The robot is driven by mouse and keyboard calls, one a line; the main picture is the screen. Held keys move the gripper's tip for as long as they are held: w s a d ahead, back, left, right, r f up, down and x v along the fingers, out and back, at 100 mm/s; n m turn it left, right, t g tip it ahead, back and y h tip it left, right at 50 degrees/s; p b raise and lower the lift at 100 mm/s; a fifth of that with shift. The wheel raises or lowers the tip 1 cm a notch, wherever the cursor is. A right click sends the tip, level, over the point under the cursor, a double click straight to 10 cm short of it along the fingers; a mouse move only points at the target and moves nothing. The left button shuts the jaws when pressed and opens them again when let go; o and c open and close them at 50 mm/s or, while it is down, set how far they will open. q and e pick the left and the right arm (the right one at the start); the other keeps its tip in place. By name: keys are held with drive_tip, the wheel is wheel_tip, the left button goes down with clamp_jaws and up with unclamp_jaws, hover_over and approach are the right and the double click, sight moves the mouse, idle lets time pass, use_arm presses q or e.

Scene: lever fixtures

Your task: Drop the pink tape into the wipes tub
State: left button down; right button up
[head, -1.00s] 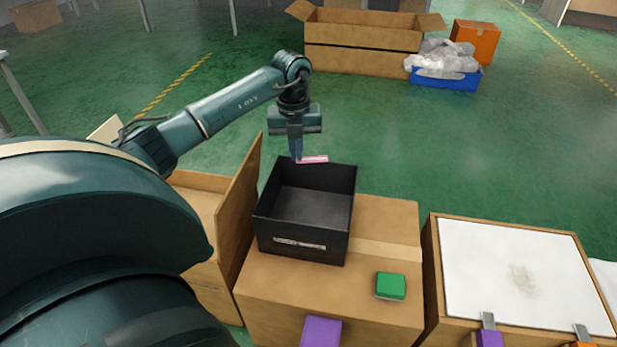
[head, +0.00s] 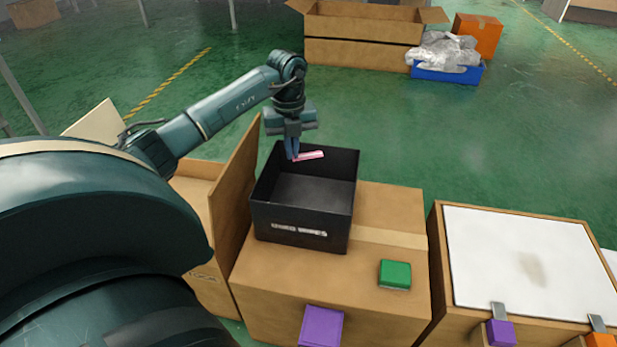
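The wipes tub (head: 302,232) is a black open box with a white label on its front, standing on a cardboard box. The pink tape (head: 309,155) is a small pink strip at the tub's far side, seen against its inner back wall. My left gripper (head: 292,156) points down over the far part of the tub, with its fingertips at the tape's left end. The fingers look close together on the tape. My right gripper is not in view.
A green block (head: 395,274) lies on the cardboard box (head: 388,225), right of the tub. A raised cardboard flap (head: 236,190) stands close to the tub's left. A white-topped box (head: 525,262) with purple and orange pieces is at right.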

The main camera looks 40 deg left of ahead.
use_arm(q)
drive_tip(key=c, duration=1.6)
unclamp_jaws()
drive_tip(key=shift+r, duration=0.35)
wheel_tip(320, 180, up, 12)
drive_tip(key=p, duration=0.3)
drive_tip(key=shift+r+p, duration=0.25)
drive_tip(key=shift+p, duration=0.1)
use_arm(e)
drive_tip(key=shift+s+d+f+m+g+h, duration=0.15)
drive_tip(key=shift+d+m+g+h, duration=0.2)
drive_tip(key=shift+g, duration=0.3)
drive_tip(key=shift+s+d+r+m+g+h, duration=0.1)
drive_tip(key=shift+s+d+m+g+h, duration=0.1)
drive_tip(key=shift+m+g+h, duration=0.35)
use_arm(q)
drive_tip(key=shift+s, duration=0.1)
